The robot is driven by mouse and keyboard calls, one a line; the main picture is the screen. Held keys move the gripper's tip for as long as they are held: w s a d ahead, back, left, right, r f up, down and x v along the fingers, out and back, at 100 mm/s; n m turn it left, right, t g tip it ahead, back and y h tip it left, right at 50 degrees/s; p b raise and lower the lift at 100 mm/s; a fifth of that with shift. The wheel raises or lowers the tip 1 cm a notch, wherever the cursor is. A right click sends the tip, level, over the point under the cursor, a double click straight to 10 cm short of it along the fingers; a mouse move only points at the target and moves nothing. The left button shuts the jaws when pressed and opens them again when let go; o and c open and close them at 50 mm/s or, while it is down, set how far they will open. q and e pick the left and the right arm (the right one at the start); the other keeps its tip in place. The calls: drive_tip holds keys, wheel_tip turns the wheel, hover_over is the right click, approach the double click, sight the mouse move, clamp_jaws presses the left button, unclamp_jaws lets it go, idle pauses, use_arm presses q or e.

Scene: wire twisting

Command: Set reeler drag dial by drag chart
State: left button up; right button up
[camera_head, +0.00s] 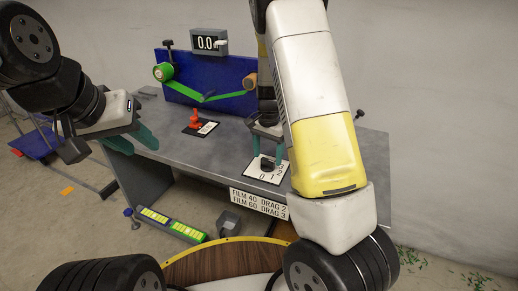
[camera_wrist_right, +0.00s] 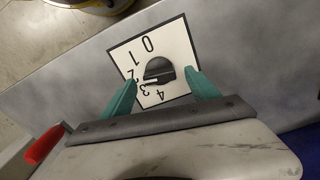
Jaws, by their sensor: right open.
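The black drag dial knob (camera_wrist_right: 158,70) sits on a white plate (camera_wrist_right: 178,42) numbered 0 to 4; its pale mark lies on the side of 2 and 3, exact setting unclear. My right gripper (camera_wrist_right: 162,93) is open, its teal fingers on either side of the knob with gaps visible. In the head view the dial plate (camera_head: 265,177) is at the table's front edge, below my right gripper (camera_head: 268,160). The drag chart (camera_head: 259,203) reads "FILM 40 DRAG 2, FILM 60 DRAG 3". My left gripper (camera_head: 140,140) is near the table's left edge, its opening unclear.
The display (camera_head: 209,42) reads 0.0 above a blue panel (camera_head: 205,75) with a green roll (camera_head: 163,72) and green film strip (camera_head: 215,95). A red lever (camera_head: 196,118) stands on a small plate on the grey table (camera_head: 220,150). A green-yellow bar (camera_head: 168,222) is below the table.

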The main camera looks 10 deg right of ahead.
sight(268, 164)
drive_tip(key=shift+f, duration=1.4)
drive_tip(key=c, duration=1.4)
drive_tip(key=shift+o, duration=0.2)
drive_tip(key=shift+n, duration=0.3)
drive_tip(key=n, duration=0.3)
drive_tip(key=shift+n, duration=2)
